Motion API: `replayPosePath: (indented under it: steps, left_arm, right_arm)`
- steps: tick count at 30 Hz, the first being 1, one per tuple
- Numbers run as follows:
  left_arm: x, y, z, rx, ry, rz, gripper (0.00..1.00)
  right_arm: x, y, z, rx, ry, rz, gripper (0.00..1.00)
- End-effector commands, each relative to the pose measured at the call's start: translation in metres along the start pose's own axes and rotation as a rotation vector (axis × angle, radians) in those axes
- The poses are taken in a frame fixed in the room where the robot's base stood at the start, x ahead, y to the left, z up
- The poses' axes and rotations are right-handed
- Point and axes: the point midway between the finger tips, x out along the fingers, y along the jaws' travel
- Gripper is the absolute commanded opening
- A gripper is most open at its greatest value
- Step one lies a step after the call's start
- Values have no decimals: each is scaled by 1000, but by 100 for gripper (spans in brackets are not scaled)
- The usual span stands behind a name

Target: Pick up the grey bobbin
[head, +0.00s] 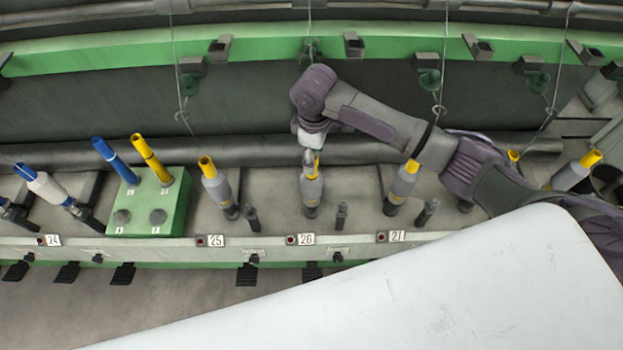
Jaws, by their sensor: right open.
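A grey bobbin (312,190) with a yellow top stands upright at the position labelled 26. My right gripper (309,160) points down at the top of this bobbin and hides part of its yellow tip. The fingers are open; I cannot tell whether they are touching the bobbin. Similar grey bobbins with yellow tops stand at 25 (217,187) and 27 (403,183), and another leans at the far right (577,171). My left gripper is not in view.
A green block (152,212) left of 25 holds a blue tube (116,160) and a yellow tube (152,159). A white bobbin with a blue top (46,187) leans at the left. Thin wires hang from the green rail (270,48). Short dark pegs stand between bobbins.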

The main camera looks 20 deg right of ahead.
Motion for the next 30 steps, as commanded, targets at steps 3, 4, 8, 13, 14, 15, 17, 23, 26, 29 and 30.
replayPosePath:
  steps: [3,4,8,13,14,15,17,23,26,29,30]
  left_arm:
    - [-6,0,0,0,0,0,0]
    - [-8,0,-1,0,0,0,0]
    - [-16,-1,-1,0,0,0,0]
    - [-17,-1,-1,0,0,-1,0]
    - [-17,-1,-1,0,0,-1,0]
    - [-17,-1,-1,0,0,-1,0]
    - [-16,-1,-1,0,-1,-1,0]
    - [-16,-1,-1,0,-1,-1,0]
    - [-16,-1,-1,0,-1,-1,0]
    - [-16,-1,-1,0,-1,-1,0]
    - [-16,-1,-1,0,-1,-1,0]
  right_arm:
    - [8,0,-2,1,-2,-2,62]
    - [12,0,-3,2,-3,-2,62]
    - [33,1,-8,1,-4,-3,62]
    - [50,2,-8,1,-1,1,62]
    - [52,2,-8,0,-1,1,62]
    - [52,2,-8,0,-1,1,62]
    - [53,2,-8,0,0,2,62]
    - [53,2,-8,0,0,1,47]
    - [52,2,-8,0,0,1,30]
    - [52,2,-8,0,0,1,14]
    - [52,2,-8,0,0,1,7]
